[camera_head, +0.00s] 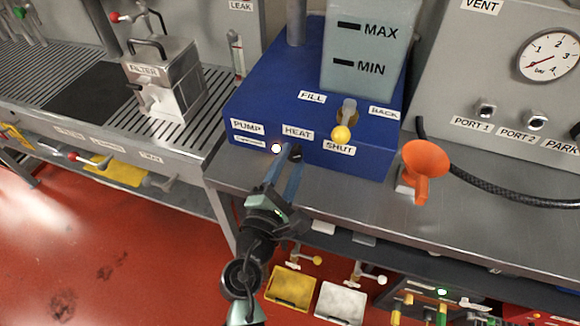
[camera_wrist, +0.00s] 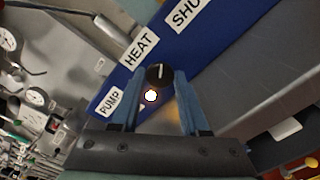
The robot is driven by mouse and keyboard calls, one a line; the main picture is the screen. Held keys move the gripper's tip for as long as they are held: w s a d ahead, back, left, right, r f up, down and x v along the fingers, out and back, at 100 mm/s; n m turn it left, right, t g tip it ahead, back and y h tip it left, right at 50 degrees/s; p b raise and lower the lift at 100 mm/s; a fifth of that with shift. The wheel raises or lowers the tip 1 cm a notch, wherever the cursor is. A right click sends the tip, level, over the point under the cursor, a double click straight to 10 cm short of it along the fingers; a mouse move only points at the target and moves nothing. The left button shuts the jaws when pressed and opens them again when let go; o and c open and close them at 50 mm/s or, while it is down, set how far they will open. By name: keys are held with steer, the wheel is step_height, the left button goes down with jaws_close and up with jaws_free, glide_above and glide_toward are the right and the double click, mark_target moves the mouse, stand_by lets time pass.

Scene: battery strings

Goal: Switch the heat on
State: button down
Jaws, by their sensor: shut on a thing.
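The heat knob (camera_wrist: 160,76) is a round black dial with a white pointer line, on the front of the blue unit (camera_head: 370,155) beside the HEAT label (camera_head: 298,132). In the wrist view the HEAT label (camera_wrist: 139,47) lies just beyond it. My gripper (camera_wrist: 160,80) has its two blue fingers on either side of the knob and is shut on it. In the head view my gripper (camera_head: 287,155) reaches the unit's front from below. A small lamp (camera_head: 276,148) beside the knob glows white; it also shows between the fingers in the wrist view (camera_wrist: 151,96).
A PUMP label (camera_head: 247,128) is to the left and a SHUT label (camera_head: 339,147) to the right, below a yellow-ended valve handle (camera_head: 341,133). A metal filter box (camera_head: 165,80) stands at left.

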steer(key=shift+m, duration=0.5)
steer(key=shift+b, duration=0.3)
steer(key=shift+c, duration=2.1)
jaws_free()
steer(key=b+v, duration=0.1)
steer(key=v, duration=1.2)
